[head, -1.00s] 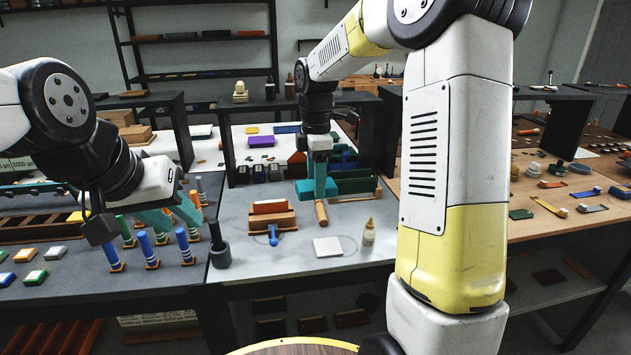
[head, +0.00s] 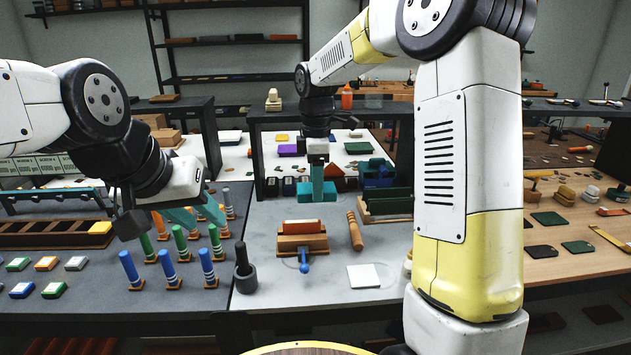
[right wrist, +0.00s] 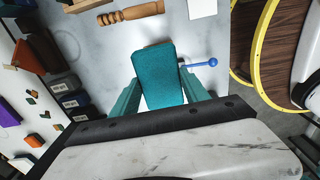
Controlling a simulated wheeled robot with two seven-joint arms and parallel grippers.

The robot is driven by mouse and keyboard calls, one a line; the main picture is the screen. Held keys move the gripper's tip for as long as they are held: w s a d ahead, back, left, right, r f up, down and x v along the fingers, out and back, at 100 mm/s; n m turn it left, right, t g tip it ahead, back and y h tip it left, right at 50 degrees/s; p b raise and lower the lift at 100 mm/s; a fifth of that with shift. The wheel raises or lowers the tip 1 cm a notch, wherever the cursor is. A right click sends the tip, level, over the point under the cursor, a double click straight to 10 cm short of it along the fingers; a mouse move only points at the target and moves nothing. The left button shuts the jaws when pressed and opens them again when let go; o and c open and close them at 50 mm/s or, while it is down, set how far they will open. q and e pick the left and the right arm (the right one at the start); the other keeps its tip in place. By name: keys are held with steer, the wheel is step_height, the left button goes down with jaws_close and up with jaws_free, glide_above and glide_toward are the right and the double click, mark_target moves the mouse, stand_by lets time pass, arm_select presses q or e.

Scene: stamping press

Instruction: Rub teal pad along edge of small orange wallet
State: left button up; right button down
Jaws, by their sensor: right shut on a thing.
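The small orange wallet (head: 303,226) stands upright in a wooden holder (head: 290,243) with a blue-handled clamp (head: 304,260) on the near side of the grey table. My right gripper (head: 317,180) is shut on the teal pad (head: 317,192). It holds the pad beyond and slightly right of the wallet in the head view, apart from it. The right wrist view shows the teal pad (right wrist: 160,78) between the fingers; the wallet is hidden there and the blue clamp handle (right wrist: 205,63) sticks out beside the pad. My left gripper (head: 198,216) is open and empty above the left bench.
A turned wooden tool (head: 355,231), a white square (head: 363,276) and a green rack (head: 386,207) are right of the holder. Blue and green posts (head: 169,269) stand under my left gripper. A dark shelf frame crosses behind.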

mark_target(287, 222)
steer(key=shift+a, duration=0.15)
steer(key=shift+f, duration=0.1)
steer(key=shift+f, duration=2.6)
steer(key=shift+f, duration=0.85)
steer(key=shift+a, duration=1.85)
steer(key=shift+a, duration=1.8)
